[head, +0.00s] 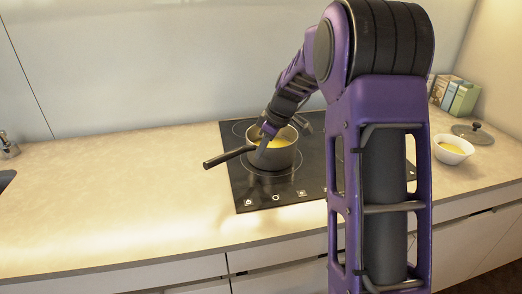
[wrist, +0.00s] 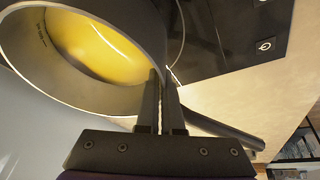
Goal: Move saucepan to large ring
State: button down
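The dark saucepan (head: 287,160) is over the front left ring (head: 284,178) of the black cooktop (head: 247,190), with yellow contents inside and its handle (head: 225,157) pointing left. I cannot tell whether its base touches the glass. My gripper (head: 264,143) is at the rim on the handle side. In the wrist view the saucepan wall (wrist: 152,40) runs down to my gripper's close-set fingers (wrist: 160,100), which appear shut on it. The handle (wrist: 228,132) passes behind the gripper. Another ring (head: 240,127) shows at the back left; my arm hides much of the cooktop's right side.
A white bowl (head: 452,149) with yellow contents, a grey lid (head: 473,134) and several boxes (head: 464,99) stand on the right counter. The left counter (head: 110,190) is clear up to the tap (head: 8,147) and sink. Cooktop controls (head: 276,197) line the front edge.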

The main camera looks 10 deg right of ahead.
jog(key=shift+r, duration=0.1)
jog(key=c, duration=1)
grip_release()
